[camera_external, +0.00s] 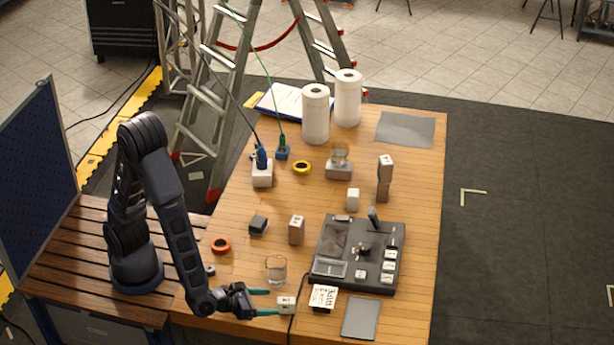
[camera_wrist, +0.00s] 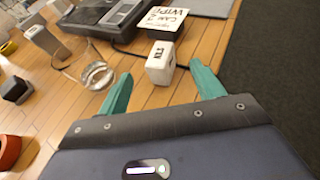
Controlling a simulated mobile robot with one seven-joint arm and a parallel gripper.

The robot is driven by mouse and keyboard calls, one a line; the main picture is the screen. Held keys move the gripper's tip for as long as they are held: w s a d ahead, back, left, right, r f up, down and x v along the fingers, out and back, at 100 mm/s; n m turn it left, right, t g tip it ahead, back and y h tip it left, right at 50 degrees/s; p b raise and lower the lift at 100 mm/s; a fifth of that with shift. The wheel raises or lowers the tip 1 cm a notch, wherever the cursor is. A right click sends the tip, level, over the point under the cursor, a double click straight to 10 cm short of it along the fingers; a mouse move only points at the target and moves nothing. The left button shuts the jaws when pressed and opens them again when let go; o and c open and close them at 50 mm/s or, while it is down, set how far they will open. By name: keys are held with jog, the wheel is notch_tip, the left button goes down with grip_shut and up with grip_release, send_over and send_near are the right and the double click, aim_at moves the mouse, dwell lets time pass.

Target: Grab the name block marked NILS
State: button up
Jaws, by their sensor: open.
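A small white block (camera_external: 286,305) with dark marks stands near the front edge of the wooden table. It also shows in the wrist view (camera_wrist: 160,64), just ahead of my fingertips and roughly centred between them. Its marks are too small to read, so I cannot tell if they spell NILS. My gripper (camera_external: 265,302) is open and empty, with its teal fingers low over the table, pointing at this block; it fills the bottom of the wrist view (camera_wrist: 160,76). Other blocks stand farther back: a taller one (camera_external: 296,230) and a white one (camera_external: 353,199). No name on them is legible.
A clear glass (camera_external: 276,269) stands close behind my gripper.

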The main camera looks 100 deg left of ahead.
aim_at(281, 307)
jog(key=shift+x, duration=2.75)
jog(key=shift+r, duration=0.1)
jog(key=c, duration=1.3)
jog(key=shift+c, duration=0.2)
